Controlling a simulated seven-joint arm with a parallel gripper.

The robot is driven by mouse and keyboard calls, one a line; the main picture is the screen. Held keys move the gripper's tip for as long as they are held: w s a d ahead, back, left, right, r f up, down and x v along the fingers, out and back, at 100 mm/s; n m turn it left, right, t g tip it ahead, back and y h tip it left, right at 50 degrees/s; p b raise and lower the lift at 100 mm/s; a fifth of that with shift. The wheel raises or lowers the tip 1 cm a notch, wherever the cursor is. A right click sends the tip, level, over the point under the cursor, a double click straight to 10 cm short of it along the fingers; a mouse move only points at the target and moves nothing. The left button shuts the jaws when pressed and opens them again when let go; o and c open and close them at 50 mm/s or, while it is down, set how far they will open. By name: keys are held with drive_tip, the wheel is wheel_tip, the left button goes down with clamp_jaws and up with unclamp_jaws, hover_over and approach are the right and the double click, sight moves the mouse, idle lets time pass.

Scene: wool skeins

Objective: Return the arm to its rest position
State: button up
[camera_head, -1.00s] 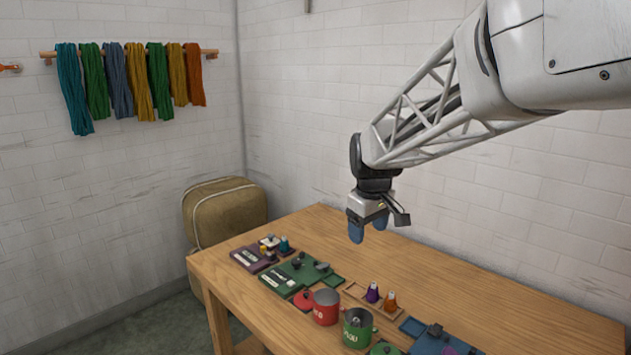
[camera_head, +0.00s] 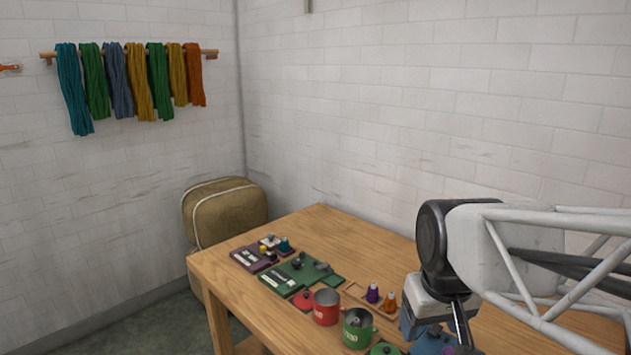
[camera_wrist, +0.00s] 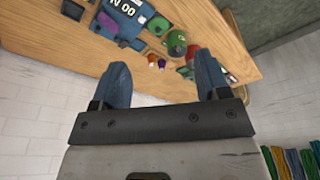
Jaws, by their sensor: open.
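My gripper shows in the wrist view (camera_wrist: 162,82) with its two blue fingers spread wide apart and nothing between them. In the head view my arm is at the lower right, and its dark wrist joint and white gripper body stand in front of the table's right part. The fingers (camera_head: 412,322) are partly hidden there. Wool skeins in teal (camera_head: 74,90), green, blue-grey, mustard and orange hang from a wooden rail (camera_head: 48,54) on the left wall, far from my gripper.
The wooden table (camera_head: 345,235) holds a purple board (camera_head: 248,258), a green board (camera_head: 283,283), a red mug (camera_head: 326,308), a green mug (camera_head: 357,330) and small purple and orange bottles. A tan padded case (camera_head: 225,215) stands behind its left end. The table's back strip is clear.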

drive_tip(key=s+f+m, duration=0.1)
drive_tip(key=s+f, duration=0.1)
drive_tip(key=s, duration=0.4)
drive_tip(key=shift+s+d+f+m, duration=0.3)
drive_tip(key=shift+s+d+f, duration=0.1)
idle(0.8)
